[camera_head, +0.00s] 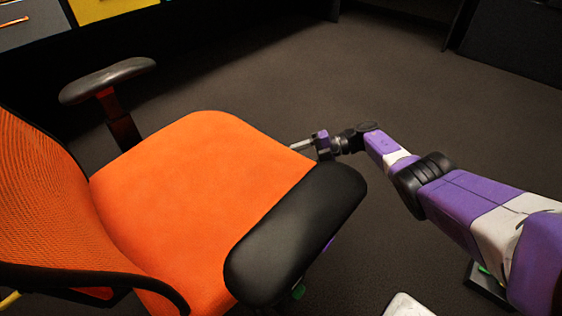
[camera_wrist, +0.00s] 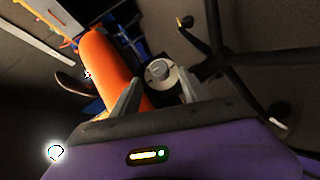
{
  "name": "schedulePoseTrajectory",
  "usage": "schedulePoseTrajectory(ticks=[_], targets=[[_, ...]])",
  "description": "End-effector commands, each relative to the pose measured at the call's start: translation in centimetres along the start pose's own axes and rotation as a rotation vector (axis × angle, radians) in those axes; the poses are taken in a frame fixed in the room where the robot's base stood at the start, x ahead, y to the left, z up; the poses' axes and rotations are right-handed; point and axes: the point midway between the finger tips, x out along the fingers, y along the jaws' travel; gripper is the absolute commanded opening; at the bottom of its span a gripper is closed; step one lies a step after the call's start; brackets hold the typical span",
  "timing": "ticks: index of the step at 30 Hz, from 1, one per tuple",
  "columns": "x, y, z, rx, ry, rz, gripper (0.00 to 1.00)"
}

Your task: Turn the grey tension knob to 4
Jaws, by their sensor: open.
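The grey tension knob (camera_wrist: 157,70) shows in the wrist view, on a paler round dial (camera_wrist: 169,86) at the underside of the orange chair. No digits on the dial are legible, so I cannot tell its setting. In the head view the knob is hidden by the orange seat (camera_head: 200,170). My gripper (camera_wrist: 159,80) is open, its two fingers apart with the knob showing between and beyond them. I cannot tell whether they touch it. In the head view my gripper (camera_head: 303,147) is at the seat's right edge.
A black armrest (camera_head: 300,225) stands close to my gripper, and another (camera_head: 108,80) is at the far side. Black chair legs (camera_wrist: 215,65) spread right of the knob in the wrist view. The dark carpet (camera_head: 300,85) behind is clear. Drawers (camera_head: 115,10) line the back left.

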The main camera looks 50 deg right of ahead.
Motion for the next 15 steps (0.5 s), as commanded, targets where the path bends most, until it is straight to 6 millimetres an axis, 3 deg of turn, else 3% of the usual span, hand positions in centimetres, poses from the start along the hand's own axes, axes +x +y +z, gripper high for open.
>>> schedulePoseTrajectory(ticks=[6, 15], targets=[[-2.1, 0.0, 0.0, 0.0, 0.0, -0.001, 0.52], [-2.4, 0.0, 0.0, -0.001, 0.0, 0.0, 0.52]])
